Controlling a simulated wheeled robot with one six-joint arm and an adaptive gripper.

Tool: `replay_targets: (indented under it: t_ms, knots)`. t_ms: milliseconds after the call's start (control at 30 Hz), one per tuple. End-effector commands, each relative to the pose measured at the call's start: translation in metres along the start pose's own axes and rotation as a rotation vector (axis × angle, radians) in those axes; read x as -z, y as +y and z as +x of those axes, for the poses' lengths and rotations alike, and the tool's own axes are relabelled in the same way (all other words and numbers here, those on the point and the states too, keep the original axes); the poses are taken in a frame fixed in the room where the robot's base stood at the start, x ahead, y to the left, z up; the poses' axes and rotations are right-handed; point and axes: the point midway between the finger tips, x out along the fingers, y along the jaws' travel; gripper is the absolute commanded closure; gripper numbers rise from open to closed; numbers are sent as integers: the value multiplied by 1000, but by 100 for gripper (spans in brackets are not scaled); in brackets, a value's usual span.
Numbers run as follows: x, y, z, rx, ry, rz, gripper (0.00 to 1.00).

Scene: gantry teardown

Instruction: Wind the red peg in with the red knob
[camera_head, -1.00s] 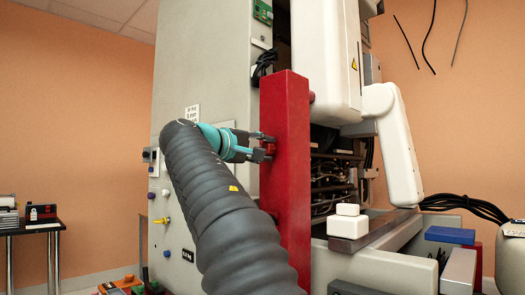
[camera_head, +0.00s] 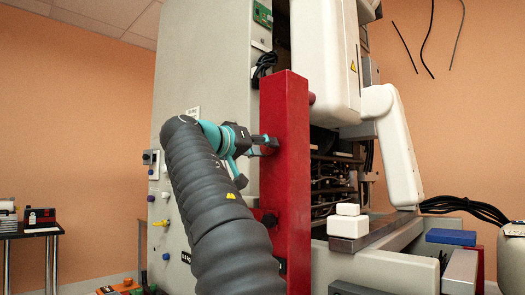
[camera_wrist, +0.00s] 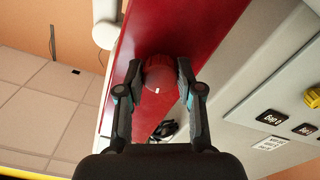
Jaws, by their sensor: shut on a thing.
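The red knob (camera_wrist: 158,75) sits on the face of an upright red beam (camera_head: 285,115); the beam also shows in the wrist view (camera_wrist: 200,28). My gripper (camera_head: 268,143) is shut on the knob, with one finger on each side, as the wrist view (camera_wrist: 160,86) shows. A small white mark is on the knob's near edge. In the head view the fingers hide most of the knob. A short red round stub (camera_head: 312,98) sticks out at the beam's right side, perhaps the red peg. How far it reaches behind the beam is hidden.
A grey cabinet (camera_head: 215,65) with knobs and labels stands left of the beam. White housing (camera_head: 328,50) and a white arm (camera_head: 392,140) are at the right. A dark knob (camera_head: 268,218) is lower on the beam. A small table (camera_head: 35,233) is far left.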

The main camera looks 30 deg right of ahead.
Motion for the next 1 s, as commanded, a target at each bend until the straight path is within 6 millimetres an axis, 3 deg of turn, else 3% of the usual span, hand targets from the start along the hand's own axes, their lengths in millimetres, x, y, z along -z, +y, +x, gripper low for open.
replay_targets:
  t_ms: [400,933,967,1000]
  knots:
    - [0,0,1,-2,0,180,99]
    - [0,1,0,-2,0,204,99]
    - [0,1,0,-2,0,204,62]
    - [0,1,0,-2,0,204,52]
